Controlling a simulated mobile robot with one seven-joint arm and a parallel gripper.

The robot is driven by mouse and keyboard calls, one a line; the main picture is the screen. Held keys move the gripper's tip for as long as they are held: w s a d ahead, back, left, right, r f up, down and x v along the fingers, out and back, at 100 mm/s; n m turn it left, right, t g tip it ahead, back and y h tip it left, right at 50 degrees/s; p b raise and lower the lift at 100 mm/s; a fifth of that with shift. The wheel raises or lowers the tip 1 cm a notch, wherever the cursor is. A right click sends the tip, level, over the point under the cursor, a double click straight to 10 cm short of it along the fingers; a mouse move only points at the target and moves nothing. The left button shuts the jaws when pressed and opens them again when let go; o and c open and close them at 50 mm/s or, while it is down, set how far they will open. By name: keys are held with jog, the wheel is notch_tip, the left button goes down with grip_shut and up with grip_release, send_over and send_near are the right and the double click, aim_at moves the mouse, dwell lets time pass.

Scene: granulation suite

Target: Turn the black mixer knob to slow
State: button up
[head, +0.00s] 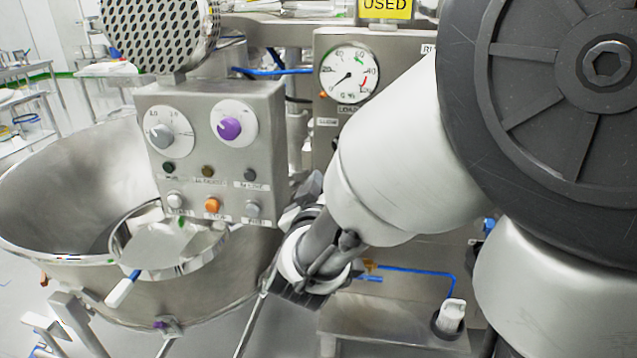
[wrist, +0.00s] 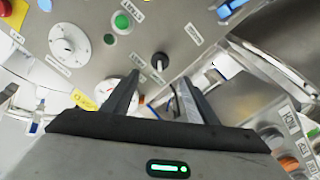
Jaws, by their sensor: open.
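The black knob (wrist: 160,60) sits on the grey panel in the wrist view, just beyond my fingertips and roughly in line with the gap between them. A pale mark shows on its lower side; the setting is too small to read. Small white labels (wrist: 193,34) lie near it, their text unclear. My gripper (wrist: 158,85) is open, with nothing between its fingers. In the head view my arm hides the black knob, and the fingertips are hard to make out beside the grey control box.
A control box (head: 265,110) with a grey knob (head: 160,136), a purple knob (head: 229,128) and several buttons stands left of my arm. A round gauge (head: 349,76) is above. A large steel bowl (head: 50,200) is at left. A green button (wrist: 122,21) is near the black knob.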

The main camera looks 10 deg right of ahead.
jog(key=b+v, duration=0.6)
jog(key=b, duration=0.1)
jog(key=shift+s, duration=0.35)
jog(key=shift+a+f, duration=0.1)
